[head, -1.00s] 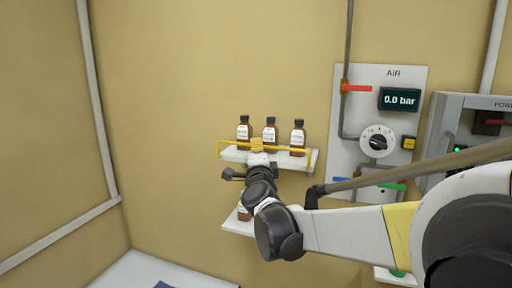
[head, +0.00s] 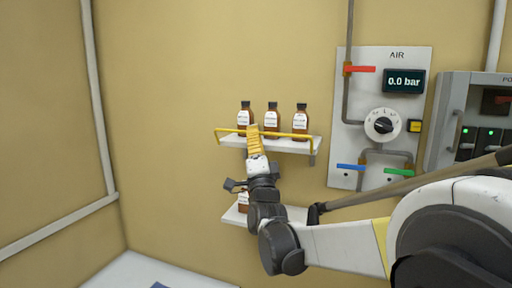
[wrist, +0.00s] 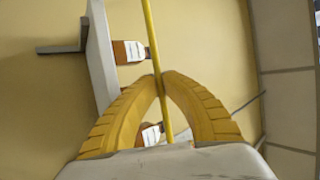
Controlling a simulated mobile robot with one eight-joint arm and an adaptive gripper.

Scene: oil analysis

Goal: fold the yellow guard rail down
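The yellow guard rail (head: 285,135) runs along the front of the upper white shelf (head: 296,147), raised above the shelf's front edge. My gripper (head: 252,128) reaches up to the rail left of its middle, its yellow fingers pointing upward. In the wrist view the rail (wrist: 150,35) passes between the fingertips of my gripper (wrist: 159,76), which meet around it. The part of the rail right at the tips is hidden by the fingers.
Brown bottles (head: 272,121) stand on the upper shelf behind the rail. A lower shelf (head: 232,216) holds another bottle, partly hidden by my arm. The air panel (head: 350,130) and power box (head: 452,130) are at right. The left wall is clear.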

